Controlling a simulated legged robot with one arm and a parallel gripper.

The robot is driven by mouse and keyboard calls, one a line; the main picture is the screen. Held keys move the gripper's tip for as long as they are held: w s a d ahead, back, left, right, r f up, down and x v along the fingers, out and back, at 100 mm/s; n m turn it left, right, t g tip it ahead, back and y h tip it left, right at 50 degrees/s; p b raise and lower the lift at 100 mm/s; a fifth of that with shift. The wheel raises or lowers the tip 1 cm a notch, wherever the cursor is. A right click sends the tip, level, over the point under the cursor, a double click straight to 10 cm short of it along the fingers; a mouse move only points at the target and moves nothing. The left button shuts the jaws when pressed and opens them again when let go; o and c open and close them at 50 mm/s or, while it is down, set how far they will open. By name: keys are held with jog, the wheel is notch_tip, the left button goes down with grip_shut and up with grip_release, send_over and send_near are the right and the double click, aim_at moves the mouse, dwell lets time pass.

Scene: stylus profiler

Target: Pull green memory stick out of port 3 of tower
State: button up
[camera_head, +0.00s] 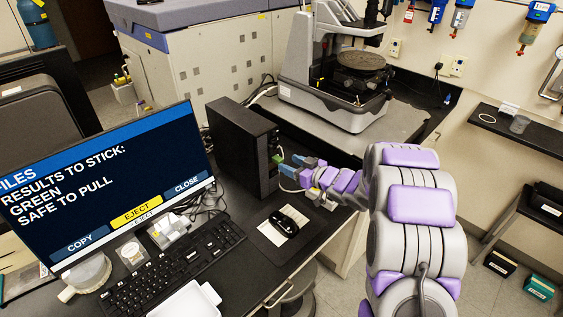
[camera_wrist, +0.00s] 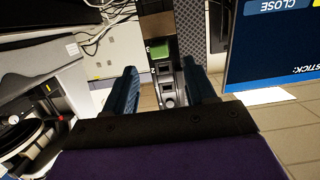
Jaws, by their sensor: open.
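The black tower (camera_head: 238,148) stands on the desk right of the monitor. The green memory stick (camera_head: 277,157) sticks out of its front face; the port number is not readable. In the wrist view the green stick (camera_wrist: 159,51) lies ahead, between the lines of my two blue fingers. My gripper (camera_head: 291,167) is open in front of the tower, close to the stick, and holds nothing. Its fingers (camera_wrist: 160,70) are spread wide in the wrist view, with the stick just beyond the tips. The monitor (camera_head: 105,185) reads "Results to stick: green, safe to pull".
A keyboard (camera_head: 170,270), a mouse (camera_head: 289,221) on a pad and a white tray (camera_head: 187,302) lie on the desk. The profiler (camera_head: 335,105) stands behind the tower. Cables run behind the tower.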

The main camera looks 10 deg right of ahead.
aim_at(280, 159)
jog(key=shift+b+x, duration=0.3)
jog(key=shift+x, duration=2.4)
grip_shut()
